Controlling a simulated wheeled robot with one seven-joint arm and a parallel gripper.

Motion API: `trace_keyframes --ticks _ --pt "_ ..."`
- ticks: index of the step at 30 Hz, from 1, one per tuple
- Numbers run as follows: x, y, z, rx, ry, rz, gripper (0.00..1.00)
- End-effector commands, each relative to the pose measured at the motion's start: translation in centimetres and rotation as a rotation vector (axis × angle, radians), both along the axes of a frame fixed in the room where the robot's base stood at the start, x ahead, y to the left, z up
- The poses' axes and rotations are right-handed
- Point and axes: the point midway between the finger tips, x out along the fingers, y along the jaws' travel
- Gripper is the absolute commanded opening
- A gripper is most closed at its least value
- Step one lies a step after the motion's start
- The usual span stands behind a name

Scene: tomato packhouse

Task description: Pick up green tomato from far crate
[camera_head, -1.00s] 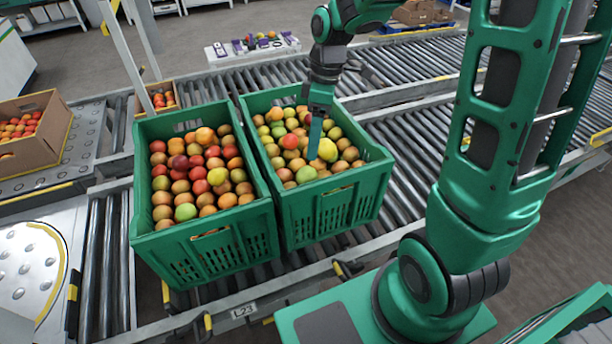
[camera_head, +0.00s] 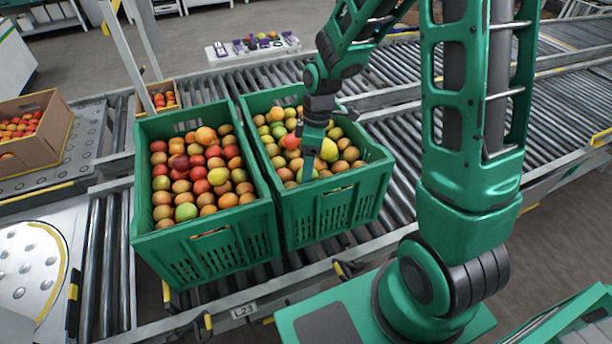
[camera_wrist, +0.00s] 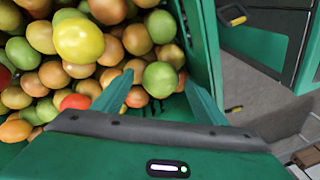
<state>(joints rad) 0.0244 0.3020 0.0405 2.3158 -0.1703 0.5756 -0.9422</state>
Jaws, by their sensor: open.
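The right green crate (camera_head: 330,215) is full of mixed tomatoes, and my gripper (camera_head: 307,178) reaches down into its front part. In the wrist view, a green tomato (camera_wrist: 160,79) lies near the crate wall, between the tips of my open gripper (camera_wrist: 157,82). The fingers stand either side of it and do not visibly hold it. In the head view my gripper mostly hides this tomato. A large yellow tomato (camera_wrist: 79,40) lies close by to the upper left in the wrist view, and it also shows in the head view (camera_head: 328,150).
A second green crate (camera_head: 208,256) of red, orange and green tomatoes stands close on the left. The crate wall (camera_wrist: 203,50) rises just beside my right finger. Both crates sit on a roller conveyor (camera_head: 400,135). A cardboard box (camera_head: 50,150) with tomatoes stands far left.

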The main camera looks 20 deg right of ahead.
Motion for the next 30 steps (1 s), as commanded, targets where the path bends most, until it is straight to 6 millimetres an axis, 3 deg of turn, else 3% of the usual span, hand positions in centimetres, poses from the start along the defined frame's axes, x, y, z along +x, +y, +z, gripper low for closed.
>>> trace_keyframes --ticks 7,11,12,23,30 --pt "0.0 0.0 -0.2 0.000 -0.001 0.000 0.66" --pt "0.0 0.0 -0.1 0.000 -0.001 0.000 0.35" --pt "0.0 0.0 -0.1 0.000 -0.001 0.000 0.33" --pt "0.0 0.0 0.0 0.000 -0.001 0.000 0.33" --pt "0.1 0.0 1.8 0.001 -0.005 -0.001 0.33"
